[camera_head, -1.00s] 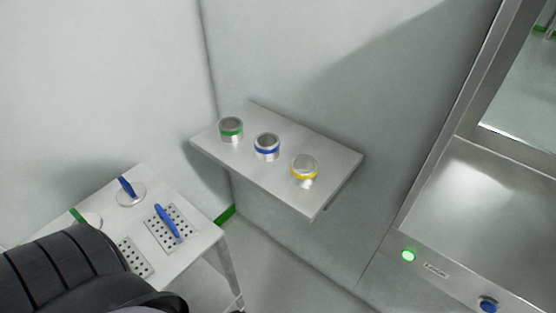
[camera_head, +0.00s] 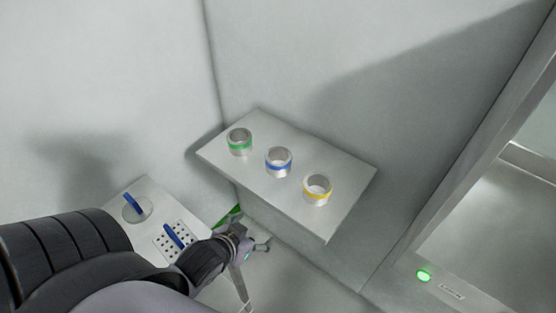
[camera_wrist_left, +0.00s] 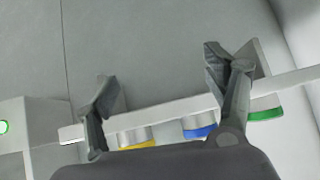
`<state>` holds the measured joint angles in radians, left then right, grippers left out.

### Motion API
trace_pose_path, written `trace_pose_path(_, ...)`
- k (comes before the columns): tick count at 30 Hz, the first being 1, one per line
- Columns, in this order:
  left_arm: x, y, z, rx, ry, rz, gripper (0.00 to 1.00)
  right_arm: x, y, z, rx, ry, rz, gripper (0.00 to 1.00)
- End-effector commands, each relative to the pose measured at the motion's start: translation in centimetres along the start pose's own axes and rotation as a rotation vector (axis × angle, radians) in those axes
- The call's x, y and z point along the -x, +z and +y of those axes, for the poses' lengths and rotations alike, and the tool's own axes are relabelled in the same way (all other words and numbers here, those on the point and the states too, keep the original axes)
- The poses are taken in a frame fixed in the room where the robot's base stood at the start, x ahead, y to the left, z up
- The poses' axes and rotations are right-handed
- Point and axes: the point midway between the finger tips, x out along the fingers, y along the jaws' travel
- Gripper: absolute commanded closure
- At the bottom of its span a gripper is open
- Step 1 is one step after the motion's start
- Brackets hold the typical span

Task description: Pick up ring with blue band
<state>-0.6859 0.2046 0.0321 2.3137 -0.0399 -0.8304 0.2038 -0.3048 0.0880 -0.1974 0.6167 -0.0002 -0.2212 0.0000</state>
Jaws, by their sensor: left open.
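The ring with the blue band (camera_head: 278,162) stands on the wall shelf (camera_head: 222,159), between the ring with the green band (camera_head: 240,142) and the ring with the yellow band (camera_head: 317,190). My left gripper (camera_head: 262,243) is open and empty, below and in front of the shelf, apart from the rings. In the left wrist view the blue-banded ring (camera_wrist_left: 200,128) shows partly between the open fingers (camera_wrist_left: 165,85), near the right finger, with the yellow-banded ring (camera_wrist_left: 136,137) to its left and the green-banded ring (camera_wrist_left: 265,112) to its right. My right gripper is not in view.
A small table (camera_head: 148,187) at lower left holds a round disc with a blue handle (camera_head: 136,207) and a perforated plate with a blue handle (camera_head: 174,236). A steel cabinet with a green light (camera_head: 424,275) stands at right.

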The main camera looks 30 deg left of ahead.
Motion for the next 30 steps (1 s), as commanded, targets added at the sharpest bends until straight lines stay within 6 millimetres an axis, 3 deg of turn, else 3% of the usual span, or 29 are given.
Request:
trace_pose_path(5,-0.4,-2.2,-3.2,0.025,-0.011,0.224,0.23,0.0,-0.6,-0.2,0.0,-0.002,0.009,0.67)
trace_pose_path(12,1.8,-5.3,-6.3,0.03,0.063,0.553,0.23,0.0,-0.9,-0.9,-0.002,-0.01,0.013,0.67)
trace_pose_path(22,3.8,-6.8,-7.1,0.02,0.138,0.71,0.23,0.1,-1.0,-1.2,-0.001,-0.015,0.014,0.67)
trace_pose_path(30,0.8,-9.9,-6.6,0.019,0.141,0.716,0.23,1.2,-0.9,-0.7,0.001,-0.009,0.012,0.67)
